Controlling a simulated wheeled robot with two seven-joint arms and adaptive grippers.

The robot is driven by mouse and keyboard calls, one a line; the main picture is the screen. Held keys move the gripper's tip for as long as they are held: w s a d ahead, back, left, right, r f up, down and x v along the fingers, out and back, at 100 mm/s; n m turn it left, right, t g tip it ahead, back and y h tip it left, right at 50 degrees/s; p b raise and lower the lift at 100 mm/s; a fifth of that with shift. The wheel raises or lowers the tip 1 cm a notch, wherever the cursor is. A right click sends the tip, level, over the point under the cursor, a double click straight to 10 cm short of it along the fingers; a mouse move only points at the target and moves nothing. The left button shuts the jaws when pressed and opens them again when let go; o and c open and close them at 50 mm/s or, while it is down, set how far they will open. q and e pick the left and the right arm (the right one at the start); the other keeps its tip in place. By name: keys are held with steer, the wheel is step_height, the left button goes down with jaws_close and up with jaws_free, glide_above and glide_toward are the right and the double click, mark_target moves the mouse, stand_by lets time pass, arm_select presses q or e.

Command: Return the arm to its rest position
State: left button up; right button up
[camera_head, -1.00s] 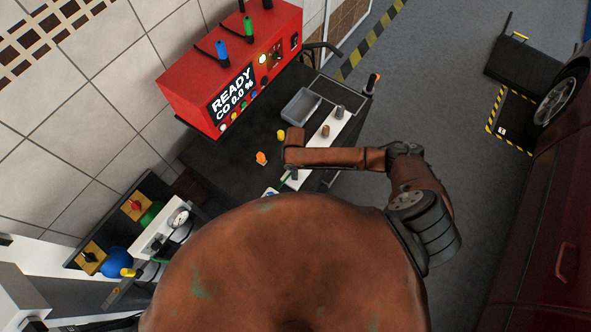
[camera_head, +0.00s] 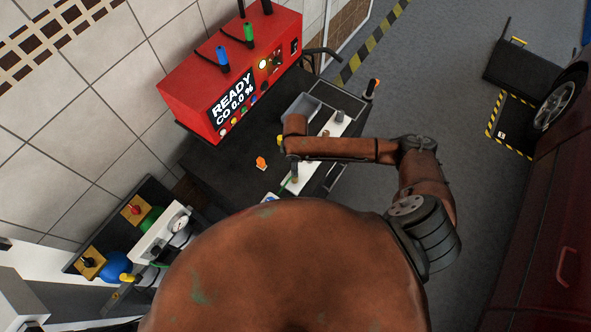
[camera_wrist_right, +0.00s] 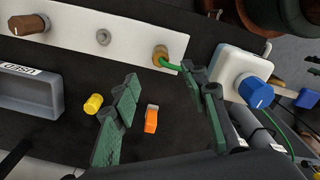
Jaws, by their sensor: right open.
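My right arm (camera_head: 345,149) reaches over the dark trolley top in the head view, its wrist end above the white strip. In the right wrist view my right gripper (camera_wrist_right: 163,88) is open, its two green fingers apart with nothing between them that they touch. Below them on the dark top lie an orange piece (camera_wrist_right: 151,119) and a yellow cylinder (camera_wrist_right: 93,104). A brown plug with a green wire (camera_wrist_right: 161,56) sits at the end of the white strip (camera_wrist_right: 75,30), beyond the fingertips. My left gripper is not in view.
A grey tray (camera_wrist_right: 25,92) lies left of the gripper, and a white box with a blue knob (camera_wrist_right: 256,92) stands right. The red READY analyser (camera_head: 235,75) stands at the trolley's back. A dark red car (camera_head: 530,220) is at far right, with open floor between.

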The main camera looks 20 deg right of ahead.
steer(key=shift+r, duration=0.95)
